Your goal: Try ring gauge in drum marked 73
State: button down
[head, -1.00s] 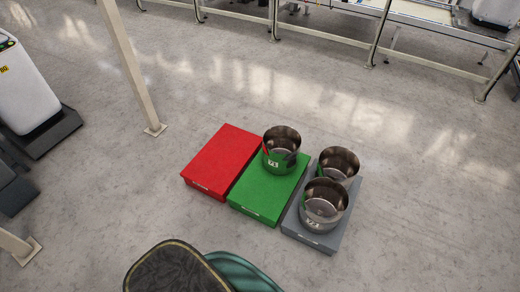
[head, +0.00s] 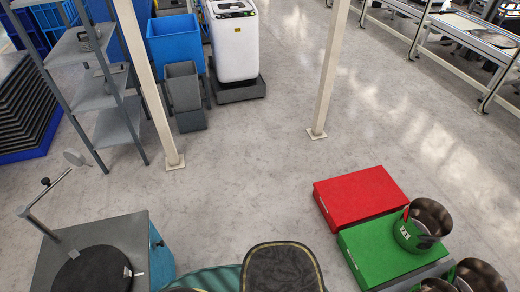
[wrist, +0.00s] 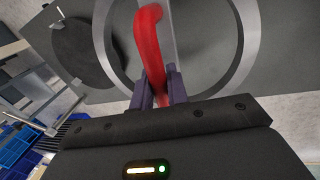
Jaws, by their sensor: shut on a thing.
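My gripper (wrist: 158,90) is shut on the red handle of the ring gauge (wrist: 150,45) in the wrist view. The gauge's wide pale metal ring spreads beyond the fingers and is cut off by the top edge. A grey top with a black round disc (wrist: 85,50) shows beyond it; I cannot tell whether the ring touches it. In the head view, a steel drum (head: 432,213) stands upright on the green block (head: 385,258) at right; its label is too small to read surely. Other drums (head: 482,275) are cut off at the bottom right. My gripper is outside the head view.
A red block (head: 358,196) lies beside the green one. A grey bench with a black disc (head: 92,270) and a bent post (head: 45,195) is at lower left. Pale posts (head: 328,75), shelves (head: 115,125) and bins (head: 175,45) stand behind. The middle floor is clear.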

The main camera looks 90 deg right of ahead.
jog(key=w+d+m, duration=0.1)
jog(key=w+d, duration=0.1)
jog(key=d, duration=1.2)
jog(key=shift+d+r, duration=0.2)
jog(key=shift+r, duration=0.2)
